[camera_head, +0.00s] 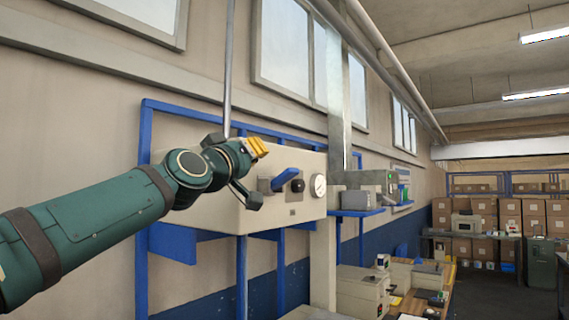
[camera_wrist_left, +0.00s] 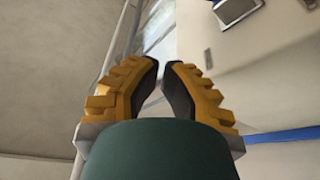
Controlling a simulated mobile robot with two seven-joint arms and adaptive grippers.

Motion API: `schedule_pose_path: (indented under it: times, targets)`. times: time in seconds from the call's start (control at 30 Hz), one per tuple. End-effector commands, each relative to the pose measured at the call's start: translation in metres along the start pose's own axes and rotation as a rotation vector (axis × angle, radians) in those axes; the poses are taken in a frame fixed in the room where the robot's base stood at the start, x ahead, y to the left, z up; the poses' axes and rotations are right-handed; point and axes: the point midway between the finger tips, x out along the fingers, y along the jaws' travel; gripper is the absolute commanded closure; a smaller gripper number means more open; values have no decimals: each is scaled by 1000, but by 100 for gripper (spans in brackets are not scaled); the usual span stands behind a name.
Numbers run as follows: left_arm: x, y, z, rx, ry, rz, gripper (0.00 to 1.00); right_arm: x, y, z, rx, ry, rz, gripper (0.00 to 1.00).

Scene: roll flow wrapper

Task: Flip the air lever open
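The air lever is a blue handle (camera_head: 286,179) on the front of a beige box (camera_head: 263,212) on the wall. It slants up to the right, beside a black knob (camera_head: 297,186). My left gripper (camera_head: 259,147), with yellow fingers, is up and left of the lever near the box's top edge, apart from the lever in the picture. In the left wrist view its fingers (camera_wrist_left: 164,67) are a little apart with nothing between them. The blue handle cannot be made out there; part of a grey plate (camera_wrist_left: 233,10) shows at the top. My right gripper is out of view.
A round white gauge (camera_head: 318,186) sits right of the lever. A blue frame (camera_head: 146,135) and a vertical pipe (camera_head: 228,70) stand around the box. A blue shelf (camera_head: 357,212) with small devices is to the right. Cartons fill racks farther back.

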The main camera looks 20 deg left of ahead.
Motion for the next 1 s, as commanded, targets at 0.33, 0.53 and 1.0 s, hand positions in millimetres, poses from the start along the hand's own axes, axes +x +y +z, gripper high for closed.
schedule_pose_path:
  times: [0.33,0.53,1.0]
  targets:
    - [11,0,0,0,-2,-2,100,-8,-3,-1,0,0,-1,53]
    - [42,1,-2,0,-4,-1,100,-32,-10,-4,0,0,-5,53]
    - [100,-2,7,0,-3,-3,100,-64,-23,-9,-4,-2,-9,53]
